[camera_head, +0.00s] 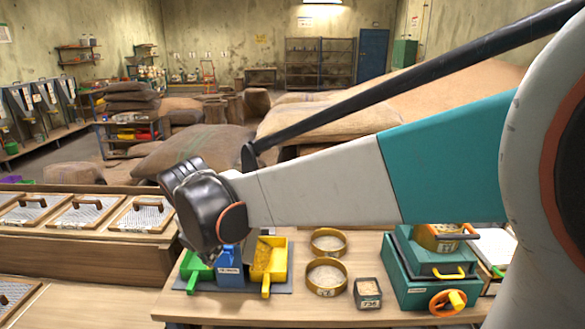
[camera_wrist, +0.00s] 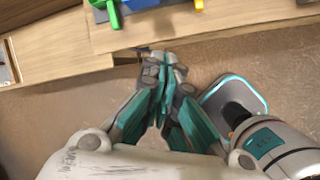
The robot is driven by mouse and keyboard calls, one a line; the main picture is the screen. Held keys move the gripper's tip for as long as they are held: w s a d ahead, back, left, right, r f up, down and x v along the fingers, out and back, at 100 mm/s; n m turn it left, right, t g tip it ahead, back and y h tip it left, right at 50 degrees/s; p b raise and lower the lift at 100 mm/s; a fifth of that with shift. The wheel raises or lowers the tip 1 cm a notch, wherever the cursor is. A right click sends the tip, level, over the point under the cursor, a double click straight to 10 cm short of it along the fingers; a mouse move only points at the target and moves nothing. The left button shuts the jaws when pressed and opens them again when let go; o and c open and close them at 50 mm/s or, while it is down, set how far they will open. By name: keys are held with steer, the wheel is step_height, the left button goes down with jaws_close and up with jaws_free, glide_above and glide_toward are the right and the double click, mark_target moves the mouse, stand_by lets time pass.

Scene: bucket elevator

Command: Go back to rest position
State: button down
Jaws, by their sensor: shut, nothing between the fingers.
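My gripper (camera_wrist: 165,72) shows in the wrist view with its teal and grey fingers together and nothing between them. It hangs over the bare floor, just in front of the table edge. In the head view my arm reaches across from the right to a black wrist joint above the table's left part. The fingers themselves are hidden in that view.
The wooden table (camera_head: 330,313) holds a green scoop (camera_head: 195,270), a blue holder (camera_head: 229,268), a yellow scoop (camera_head: 270,262), two round sieves (camera_head: 328,241), a small labelled box (camera_head: 367,292) and a green machine (camera_head: 415,278). Lidded trays (camera_head: 75,213) stand left; sacks (camera_head: 190,150) lie behind.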

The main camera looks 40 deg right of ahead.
steer(key=s+d+m+t+y, duration=0.1)
steer(key=s+m+t+y, duration=0.1)
steer(key=s+m, duration=1.6)
steer(key=shift+s+d+f+m+t+b, duration=0.35)
steer(key=shift+f+m+t+b, duration=0.1)
steer(key=shift+m, duration=2.35)
